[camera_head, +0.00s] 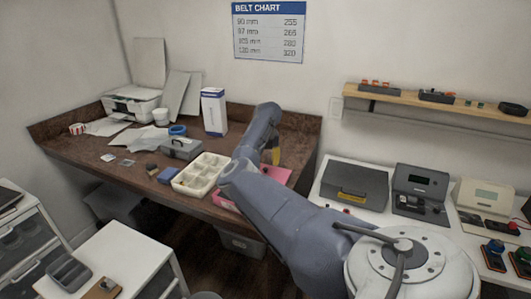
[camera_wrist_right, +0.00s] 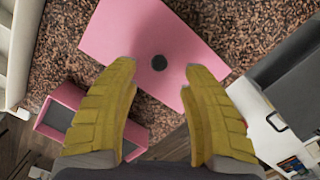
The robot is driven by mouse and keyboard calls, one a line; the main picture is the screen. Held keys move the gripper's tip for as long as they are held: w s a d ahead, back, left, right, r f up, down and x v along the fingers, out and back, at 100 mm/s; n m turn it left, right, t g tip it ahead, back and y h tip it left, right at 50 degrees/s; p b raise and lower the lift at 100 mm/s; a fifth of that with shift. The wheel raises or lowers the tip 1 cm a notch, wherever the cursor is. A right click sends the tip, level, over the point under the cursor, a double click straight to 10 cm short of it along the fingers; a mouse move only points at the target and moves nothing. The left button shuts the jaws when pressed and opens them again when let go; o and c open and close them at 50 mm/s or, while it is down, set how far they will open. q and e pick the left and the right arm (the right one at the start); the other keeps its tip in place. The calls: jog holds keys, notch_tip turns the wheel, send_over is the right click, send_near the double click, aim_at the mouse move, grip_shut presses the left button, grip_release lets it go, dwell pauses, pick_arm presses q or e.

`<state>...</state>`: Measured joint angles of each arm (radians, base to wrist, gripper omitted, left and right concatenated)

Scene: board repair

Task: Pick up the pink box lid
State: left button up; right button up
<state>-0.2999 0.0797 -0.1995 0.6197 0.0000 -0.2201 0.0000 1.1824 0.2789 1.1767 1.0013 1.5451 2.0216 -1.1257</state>
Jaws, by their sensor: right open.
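The pink box lid (camera_wrist_right: 140,32) lies flat on the brown speckled table in the right wrist view, with a round black knob (camera_wrist_right: 159,62) near its middle. My right gripper (camera_wrist_right: 161,72) has two open yellow fingers, with the knob between and just beyond the tips. I cannot tell the height of the fingers over the lid. The open pink box (camera_wrist_right: 50,117) with a dark inside stands at the lower left, partly behind the left finger. In the head view, the lid (camera_head: 282,174) is partly hidden by my right arm. My left gripper is not in view.
A cream compartment tray (camera_head: 201,172) stands left of my right arm on the brown table. A grey toolbox (camera_head: 181,148) and a white-blue carton (camera_head: 214,112) stand behind it. A white table (camera_head: 318,192) with grey devices is on the right.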

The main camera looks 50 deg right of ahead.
aim_at(265, 168)
jog(key=shift+w+d+f, duration=0.1)
jog(key=shift+w+f, duration=0.05)
jog(key=shift+f, duration=0.95)
jog(key=shift+w+d+f, duration=0.1)
jog(key=shift+w+f, duration=0.05)
jog(key=shift+f, duration=0.95)
jog(key=shift+c, duration=0.5)
grip_shut()
